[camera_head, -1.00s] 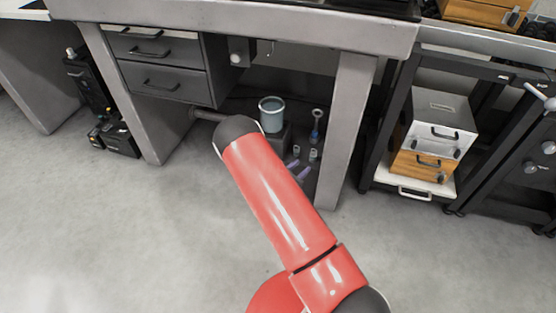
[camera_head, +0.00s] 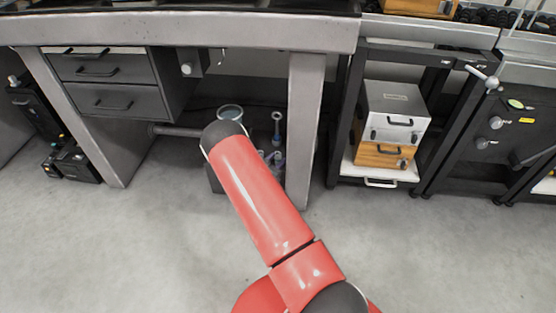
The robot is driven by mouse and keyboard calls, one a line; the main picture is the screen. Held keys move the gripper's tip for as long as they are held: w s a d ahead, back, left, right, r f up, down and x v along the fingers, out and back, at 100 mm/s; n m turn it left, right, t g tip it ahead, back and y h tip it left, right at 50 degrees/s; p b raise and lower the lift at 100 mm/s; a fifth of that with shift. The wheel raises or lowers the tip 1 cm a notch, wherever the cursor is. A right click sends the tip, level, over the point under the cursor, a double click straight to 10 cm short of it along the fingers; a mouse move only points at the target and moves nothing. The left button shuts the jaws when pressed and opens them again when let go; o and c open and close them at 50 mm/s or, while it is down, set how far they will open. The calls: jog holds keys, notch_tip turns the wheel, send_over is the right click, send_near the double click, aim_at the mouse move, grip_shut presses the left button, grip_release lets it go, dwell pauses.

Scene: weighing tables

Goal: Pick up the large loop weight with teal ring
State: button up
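A slim upright piece with a blue-teal loop at its top (camera_head: 277,122) stands in the shade under the grey workbench. It looks like the loop weight with the teal ring, but it is too small to be sure. My red arm reaches up from the bottom of the view, and its dark rounded joint covers part of the space just left of that piece. My gripper is not in view, so its state and anything in it are hidden.
The grey workbench (camera_head: 304,135) has a drawer unit (camera_head: 120,97) at left. A black rack (camera_head: 337,120) at right holds silver (camera_head: 395,105) and wooden (camera_head: 385,154) cases. The floor (camera_head: 130,250) in front is clear.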

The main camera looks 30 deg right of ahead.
grip_shut()
jog(key=shift+r, duration=0.1)
jog(key=shift+r, duration=0.45)
jog(key=r, duration=0.2)
jog(key=shift+s+a+r+p, duration=0.15)
jog(key=shift+a+r+p, duration=0.15)
jog(key=shift+r, duration=0.05)
jog(key=f+v, duration=0.2)
jog(key=v, duration=1.5)
jog(key=shift+s+a+f, duration=0.2)
jog(key=shift+s+f, duration=0.1)
jog(key=shift+f, duration=0.15)
